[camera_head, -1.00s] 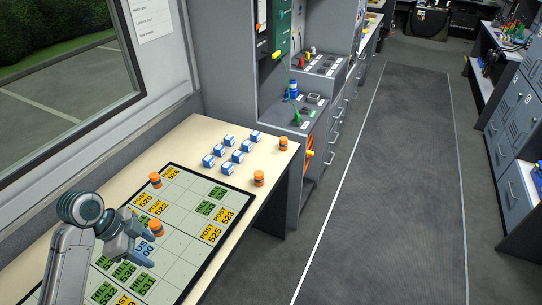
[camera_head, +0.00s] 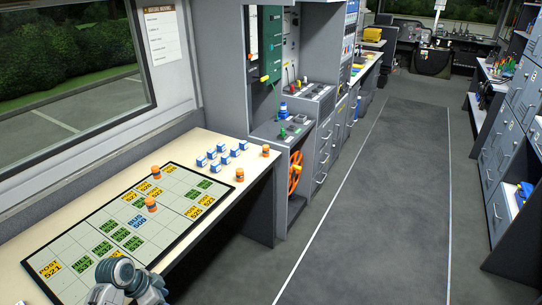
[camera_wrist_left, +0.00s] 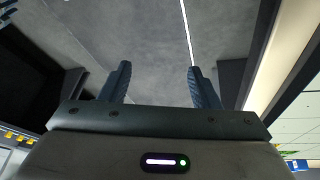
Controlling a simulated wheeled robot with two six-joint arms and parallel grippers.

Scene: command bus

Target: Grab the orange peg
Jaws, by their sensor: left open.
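Several orange pegs with dark bands show in the head view. One orange peg (camera_head: 151,204) stands on the gridded board (camera_head: 190,218), near its middle. Another peg (camera_head: 156,172) stands at the board's far left edge. One peg (camera_head: 265,150) is at the table's far right corner, and one (camera_head: 239,175) is by the board's right corner. My left arm shows at the bottom of the head view, short of the pegs; its fingertips are hard to see there. In the left wrist view my left gripper (camera_wrist_left: 159,76) is open and empty, with grey floor beyond its fingers. My right gripper is out of view.
Several blue-and-white blocks (camera_head: 224,154) sit on the table (camera_head: 205,137) behind the board. Yellow, green and blue labelled tiles lie on the board. A grey console (camera_head: 283,130) with an orange wheel (camera_head: 295,172) stands right of the table. The aisle floor (camera_head: 385,200) is clear.

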